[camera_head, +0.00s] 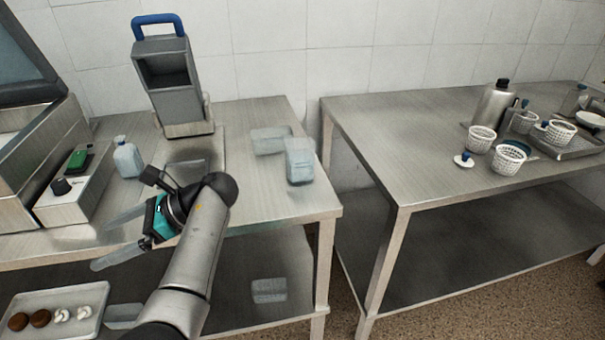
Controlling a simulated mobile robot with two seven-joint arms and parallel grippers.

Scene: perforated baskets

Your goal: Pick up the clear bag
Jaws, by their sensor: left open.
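My left gripper (99,247) reaches over the front edge of the left steel table, its fingers pointing left. It is open, with nothing visible between the fingers. A clear, bluish bag-like item (299,161) stands near the table's right edge, right of my gripper and farther back. A low clear item (270,140) lies just behind and left of it. I cannot tell for certain which of the two is the bag. My right gripper is not in view.
A grey machine with a blue handle (168,80) and a blue-capped clear bottle (127,158) stand on the left table (245,195). Another clear item (268,290) is on its lower shelf. White perforated baskets (508,158) stand on the right table, across a narrow gap.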

